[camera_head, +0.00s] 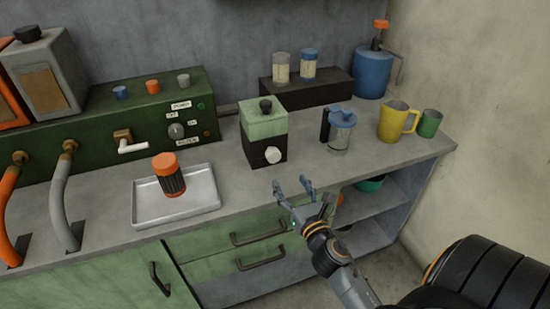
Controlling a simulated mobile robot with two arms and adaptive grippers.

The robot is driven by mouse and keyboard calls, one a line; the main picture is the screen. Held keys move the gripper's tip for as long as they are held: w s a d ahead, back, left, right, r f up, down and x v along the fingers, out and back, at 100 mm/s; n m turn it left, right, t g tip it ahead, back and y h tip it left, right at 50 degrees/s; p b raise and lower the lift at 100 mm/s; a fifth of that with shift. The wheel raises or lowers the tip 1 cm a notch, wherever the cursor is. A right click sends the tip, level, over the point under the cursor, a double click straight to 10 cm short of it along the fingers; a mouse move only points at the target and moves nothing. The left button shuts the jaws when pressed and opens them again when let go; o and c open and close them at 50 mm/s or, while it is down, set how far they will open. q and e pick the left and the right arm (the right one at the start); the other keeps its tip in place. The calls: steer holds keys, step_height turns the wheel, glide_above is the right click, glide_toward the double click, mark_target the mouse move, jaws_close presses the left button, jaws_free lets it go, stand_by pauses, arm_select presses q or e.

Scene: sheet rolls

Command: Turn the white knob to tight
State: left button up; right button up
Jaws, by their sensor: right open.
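The white knob (272,156) sits low on the front face of a small box-shaped machine (264,124), which is pale green above and black below with a dark cap on top. No tight marking can be read around the knob. My right gripper (291,183) is open and empty. In the picture it shows just below and to the right of the knob, near the counter's front edge, apart from the knob. My left gripper is not in view.
Left of the machine are a metal tray (145,216) holding an orange-capped jar (168,177), and a green panel (150,115) with a grey knob (176,131). Right of it stand a blue-lidded glass press (340,131), a yellow mug (393,122) and a green cup (430,124).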

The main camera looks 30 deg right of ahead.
mark_target(275, 158)
steer(key=p+x, duration=0.1)
steer(key=x, duration=1.1)
steer(key=shift+w+a, duration=0.1)
steer(key=shift+w, duration=0.2)
steer(key=c, duration=1.2)
